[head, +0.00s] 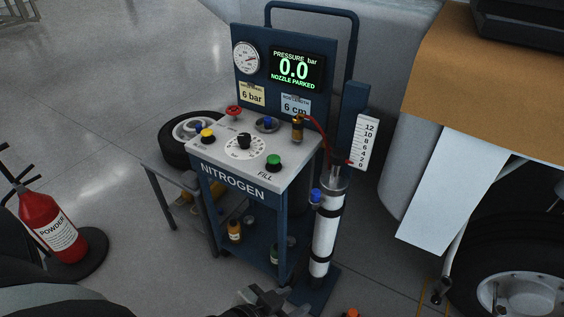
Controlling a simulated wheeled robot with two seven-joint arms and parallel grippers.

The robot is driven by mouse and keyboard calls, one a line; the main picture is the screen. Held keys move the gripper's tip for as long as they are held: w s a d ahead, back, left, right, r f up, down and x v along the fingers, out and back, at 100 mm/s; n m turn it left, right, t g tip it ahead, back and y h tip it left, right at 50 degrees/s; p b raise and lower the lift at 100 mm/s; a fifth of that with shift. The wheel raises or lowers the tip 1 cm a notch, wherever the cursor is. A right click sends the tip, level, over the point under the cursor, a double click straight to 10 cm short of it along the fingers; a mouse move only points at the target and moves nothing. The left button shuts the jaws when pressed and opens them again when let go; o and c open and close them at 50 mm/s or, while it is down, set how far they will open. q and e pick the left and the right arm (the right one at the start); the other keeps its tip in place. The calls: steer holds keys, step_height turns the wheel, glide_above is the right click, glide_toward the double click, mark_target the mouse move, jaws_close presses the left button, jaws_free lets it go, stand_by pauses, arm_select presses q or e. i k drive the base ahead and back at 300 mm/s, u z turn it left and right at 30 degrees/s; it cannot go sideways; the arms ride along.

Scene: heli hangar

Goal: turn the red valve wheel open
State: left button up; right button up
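The red valve wheel (233,112) is a small wheel at the back left of the light grey top panel of the dark blue nitrogen cart (236,179). It stands clear, with nothing touching it. My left gripper (266,296) is at the bottom edge of the head view, partly cut off. It is low in front of the cart and well away from the wheel. Its finger gap is not clear. My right gripper is not visible.
The panel also has a yellow knob (208,135), a dial (244,148), a green FILL button (273,162) and a brass fitting (297,129) with a red hose. The display (295,69) reads 0.0 bar, nozzle parked. A fire extinguisher (51,226) stands left.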

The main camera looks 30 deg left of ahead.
mark_target(231, 110)
steer(key=u, duration=2.7)
steer(key=i, duration=2.25)
steer(key=z, duration=1.75)
